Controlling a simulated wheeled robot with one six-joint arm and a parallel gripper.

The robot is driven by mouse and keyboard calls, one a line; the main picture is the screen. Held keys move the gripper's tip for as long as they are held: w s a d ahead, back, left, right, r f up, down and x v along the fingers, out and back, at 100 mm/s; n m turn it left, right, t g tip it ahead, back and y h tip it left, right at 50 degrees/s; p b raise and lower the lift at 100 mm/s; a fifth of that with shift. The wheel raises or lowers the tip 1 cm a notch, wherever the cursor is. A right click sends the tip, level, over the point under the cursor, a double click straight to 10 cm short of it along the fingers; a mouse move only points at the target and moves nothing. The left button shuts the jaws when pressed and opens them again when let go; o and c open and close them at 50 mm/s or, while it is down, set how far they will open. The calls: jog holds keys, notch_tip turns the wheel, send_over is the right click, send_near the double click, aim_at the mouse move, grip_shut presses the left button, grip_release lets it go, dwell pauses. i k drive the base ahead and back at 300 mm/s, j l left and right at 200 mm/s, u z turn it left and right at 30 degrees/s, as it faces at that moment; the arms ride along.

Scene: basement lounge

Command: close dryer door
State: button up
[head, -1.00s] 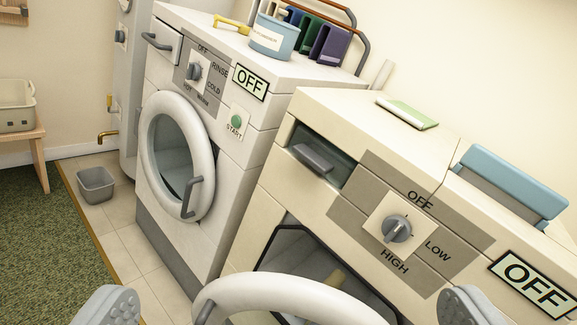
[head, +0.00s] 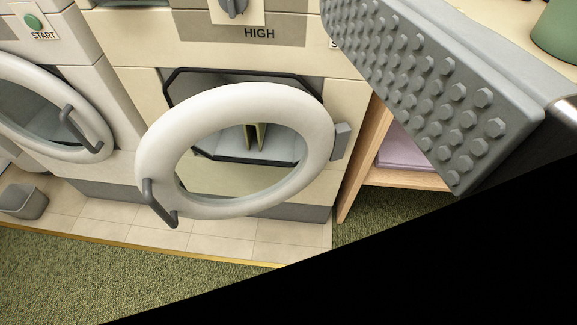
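The cream dryer (head: 115,85) fills the middle of the view. Its round white door (head: 160,150) is swung open toward me, hinged on the right at a grey block (head: 341,141). A dark grey handle (head: 158,203) is on the door's lower left edge. The dark-edged opening shows behind and through the ring, with pale tan pieces inside. One finger of my gripper (head: 430,90) looms large at upper right, its studded pad bare. The other finger is out of sight. The gripper appears open, holding nothing, and does not visibly touch the door.
The washer (head: 90,75) with its closed round door stands left of the dryer. A grey bin (head: 24,201) is at far left. A wooden shelf unit (head: 360,160) stands right of the dryer. Tile and green carpet (head: 150,265) lie in front. Black covers the lower right.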

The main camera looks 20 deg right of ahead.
aim_at(157, 153)
jog(key=k+j, duration=0.15)
jog(key=j, duration=0.25)
jog(key=k+j+z, duration=0.1)
jog(key=j, duration=0.3)
jog(key=k+j, duration=0.3)
jog(key=j, duration=0.05)
